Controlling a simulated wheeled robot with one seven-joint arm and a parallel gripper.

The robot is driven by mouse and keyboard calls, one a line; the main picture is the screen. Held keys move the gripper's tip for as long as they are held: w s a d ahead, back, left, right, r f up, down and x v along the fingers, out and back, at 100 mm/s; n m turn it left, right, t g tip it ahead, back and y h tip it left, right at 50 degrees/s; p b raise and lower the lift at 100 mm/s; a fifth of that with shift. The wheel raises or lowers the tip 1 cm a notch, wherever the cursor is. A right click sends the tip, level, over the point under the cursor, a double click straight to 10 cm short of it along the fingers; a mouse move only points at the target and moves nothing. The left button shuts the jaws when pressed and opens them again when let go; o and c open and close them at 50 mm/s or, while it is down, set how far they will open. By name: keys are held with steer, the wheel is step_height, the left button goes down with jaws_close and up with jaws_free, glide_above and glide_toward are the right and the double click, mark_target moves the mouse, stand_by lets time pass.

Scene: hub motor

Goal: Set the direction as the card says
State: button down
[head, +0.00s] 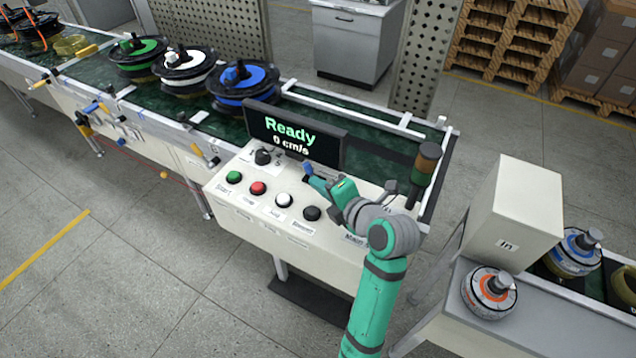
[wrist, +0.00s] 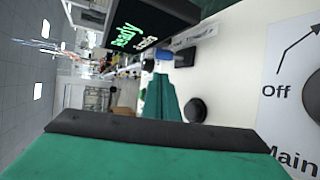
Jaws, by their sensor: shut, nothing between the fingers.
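The cream control panel (head: 235,190) carries a black rotary knob (head: 262,157), a row of green, red, white and black buttons, and a display (head: 295,133) reading "Ready 0 cm/s". A small blue-tipped part (head: 307,167), perhaps a lever, stands below the display; it also shows in the wrist view (wrist: 165,53). A pale label or card (wrist: 197,38) lies beside it in the wrist view; its text is unreadable. My gripper (head: 319,179) is shut and empty, close to the blue tip. I cannot tell whether they touch.
The main switch plate (wrist: 275,92), marked "Off", is at the panel's right. A stack light (head: 424,165) stands at the panel's right end. Behind runs a green conveyor with spools, including a blue one (head: 243,82). A box marked "In" (head: 515,215) stands right.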

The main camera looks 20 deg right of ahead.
mark_target(311, 172)
steer(key=x, duration=0.7)
steer(key=shift+w+a+f, duration=0.1)
steer(key=shift+w, duration=0.3)
steer(key=shift+s+t, duration=0.15)
steer(key=shift+t, duration=0.15)
